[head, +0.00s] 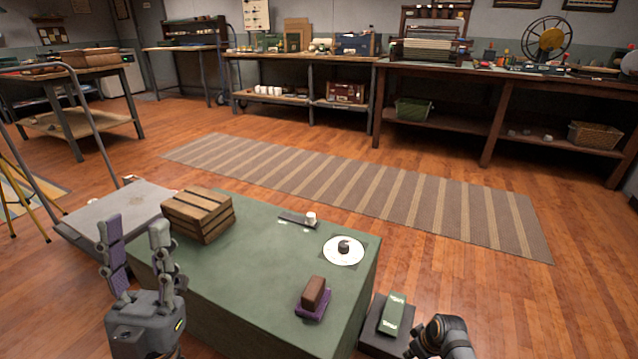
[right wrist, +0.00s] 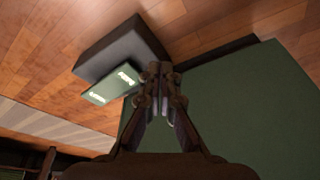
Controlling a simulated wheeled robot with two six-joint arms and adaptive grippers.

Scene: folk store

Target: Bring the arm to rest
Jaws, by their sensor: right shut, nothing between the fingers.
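My left gripper (head: 135,243) stands upright at the left front corner of the green-topped table, its two fingers spread wide with nothing between them. My right arm shows at the bottom right of the head view, beside a dark stand; its fingers cannot be made out there. In the right wrist view my right gripper (right wrist: 160,72) has its fingertips together with nothing between them. It is over or near the edge of the green table (right wrist: 230,110), beside the dark stand (right wrist: 115,50) with a green box (right wrist: 110,87) on it.
On the green table (head: 255,270) are a wooden crate (head: 198,214), a white disc (head: 343,251) with a dark knob, a brown block (head: 314,292) on a purple base and a small white item (head: 311,218). A grey cart (head: 115,212) stands left. A striped rug (head: 350,190) lies beyond.

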